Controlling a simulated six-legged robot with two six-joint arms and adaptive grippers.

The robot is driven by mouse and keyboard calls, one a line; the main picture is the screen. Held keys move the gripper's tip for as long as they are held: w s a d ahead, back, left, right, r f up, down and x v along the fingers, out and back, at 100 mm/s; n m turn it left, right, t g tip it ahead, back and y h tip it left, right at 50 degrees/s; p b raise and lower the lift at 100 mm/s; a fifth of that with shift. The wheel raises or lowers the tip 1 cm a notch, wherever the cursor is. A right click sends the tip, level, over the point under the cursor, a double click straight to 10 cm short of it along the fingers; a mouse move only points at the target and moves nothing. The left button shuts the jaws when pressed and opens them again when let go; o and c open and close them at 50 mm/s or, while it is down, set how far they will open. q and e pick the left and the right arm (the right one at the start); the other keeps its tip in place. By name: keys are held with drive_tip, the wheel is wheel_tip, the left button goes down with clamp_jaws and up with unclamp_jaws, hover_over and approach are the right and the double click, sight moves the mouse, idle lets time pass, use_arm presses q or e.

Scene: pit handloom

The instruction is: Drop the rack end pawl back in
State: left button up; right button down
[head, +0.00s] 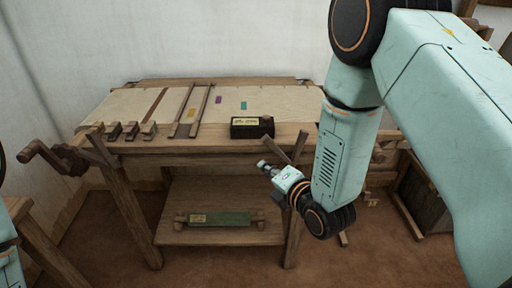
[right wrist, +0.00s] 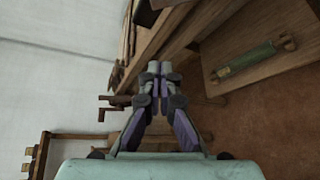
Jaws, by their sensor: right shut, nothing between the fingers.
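My right gripper (head: 263,165) is shut and empty, just in front of the loom's front beam near its right end. In the right wrist view its fingertips (right wrist: 154,68) meet at the middle, with nothing between them. Slanted wooden bars (head: 300,146) stand at the beam's right end, just behind the gripper. Another slanted bar (head: 104,151) is at the left end, beside a wooden crank (head: 40,152). I cannot tell which part is the rack end pawl. Only a piece of my left arm shows at the left edge; its gripper is out of view.
The loom (head: 205,145) carries a pale cloth, a dark box (head: 252,127) and several small blocks (head: 130,131). A green roll (head: 220,219) lies on the low shelf (head: 180,237); it also shows in the right wrist view (right wrist: 247,60). The floor in front is clear.

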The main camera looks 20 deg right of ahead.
sight(277, 151)
drive_tip(key=d+b+x, duration=0.1)
drive_tip(key=b+x, duration=0.1)
drive_tip(key=x, duration=0.8)
use_arm(q)
drive_tip(key=shift+s+d+f, duration=0.2)
drive_tip(key=shift+d+f, duration=0.1)
drive_tip(key=shift+f, duration=0.45)
use_arm(e)
drive_tip(key=shift+s+d+r+n, duration=0.15)
drive_tip(key=shift+d+r, duration=0.35)
drive_tip(key=shift+d, duration=0.3)
drive_tip(key=shift+s+d+r+n, duration=0.15)
drive_tip(key=shift+d+r, duration=0.35)
drive_tip(key=shift+d, duration=0.35)
drive_tip(key=shift+w, duration=0.1)
